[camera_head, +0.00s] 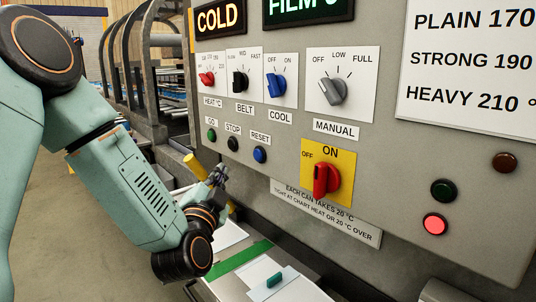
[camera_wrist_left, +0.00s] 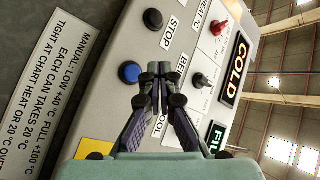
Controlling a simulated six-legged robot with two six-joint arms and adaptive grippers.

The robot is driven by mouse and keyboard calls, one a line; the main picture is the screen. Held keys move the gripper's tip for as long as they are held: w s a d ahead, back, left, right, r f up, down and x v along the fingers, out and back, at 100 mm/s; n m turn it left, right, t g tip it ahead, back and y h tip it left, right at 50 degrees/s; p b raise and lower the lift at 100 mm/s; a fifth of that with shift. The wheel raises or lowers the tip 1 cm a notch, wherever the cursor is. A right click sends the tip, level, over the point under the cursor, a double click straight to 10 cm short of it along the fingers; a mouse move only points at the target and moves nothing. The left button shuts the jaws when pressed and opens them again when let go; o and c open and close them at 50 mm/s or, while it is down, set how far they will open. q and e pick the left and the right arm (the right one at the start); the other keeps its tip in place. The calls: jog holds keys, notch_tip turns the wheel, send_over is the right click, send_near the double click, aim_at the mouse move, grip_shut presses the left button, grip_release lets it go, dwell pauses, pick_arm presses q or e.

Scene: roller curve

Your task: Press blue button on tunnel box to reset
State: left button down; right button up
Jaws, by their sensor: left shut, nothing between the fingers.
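The blue button (camera_head: 260,154) sits on the grey control panel (camera_head: 400,165) under the RESET label, right of the black STOP button (camera_head: 233,144) and the green GO button (camera_head: 212,135). My left gripper (camera_head: 217,173) is shut and empty, below and left of the blue button, near the panel's lower edge. The distance to the panel is hard to tell. The RESET label is hidden there. My right gripper is out of view.
Above the buttons are red (camera_head: 207,79), black (camera_head: 240,82), blue (camera_head: 276,86) and grey (camera_head: 332,91) knobs. A red switch on a yellow plate (camera_head: 315,170) is to the right. A yellow cylinder (camera_head: 195,166) is beside my left gripper. A lit red lamp (camera_head: 435,225) is lower right.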

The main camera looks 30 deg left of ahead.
aim_at(258, 155)
pick_arm(q)
jog(key=w+d+m+b, duration=0.1)
jog(key=w+d+b, duration=0.1)
jog(key=w, duration=0.5)
jog(key=shift+w+r+y+b, duration=0.25)
jog(key=shift+r+y+b, duration=0.05)
jog(key=shift+b, duration=0.35)
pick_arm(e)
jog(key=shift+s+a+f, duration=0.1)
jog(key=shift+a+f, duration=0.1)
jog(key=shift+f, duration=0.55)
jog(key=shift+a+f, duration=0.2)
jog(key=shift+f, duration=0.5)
